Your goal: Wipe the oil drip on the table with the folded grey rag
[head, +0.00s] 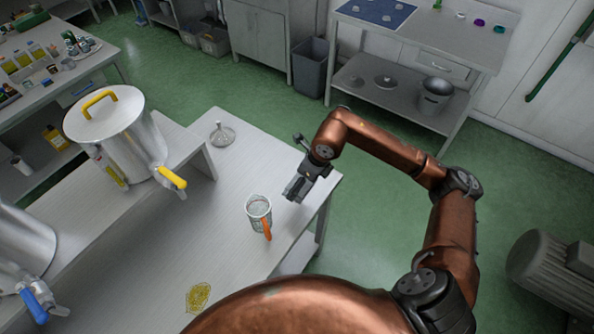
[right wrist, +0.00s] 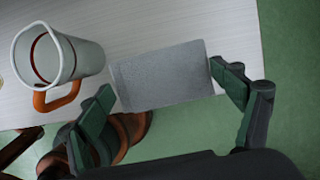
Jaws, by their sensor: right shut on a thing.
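The oil drip (head: 198,297) is a yellow patch on the pale table (head: 160,262), near the bottom of the head view. The folded grey rag (right wrist: 165,76) is a flat grey rectangle between the fingers of my right gripper (right wrist: 168,88). My right gripper (head: 297,190) is shut on it over the table's right end in the head view, well away from the drip. The rag is hard to tell from the gripper there. I cannot tell whether the rag touches the table. My left gripper is not in view.
A jug (head: 257,207) with an orange handle stands between my right gripper and the drip; it also shows in the right wrist view (right wrist: 78,62). A steel lid-like piece (head: 222,136) lies farther back. Steel tanks with a yellow tap (head: 172,178) and blue tap (head: 38,304) stand left.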

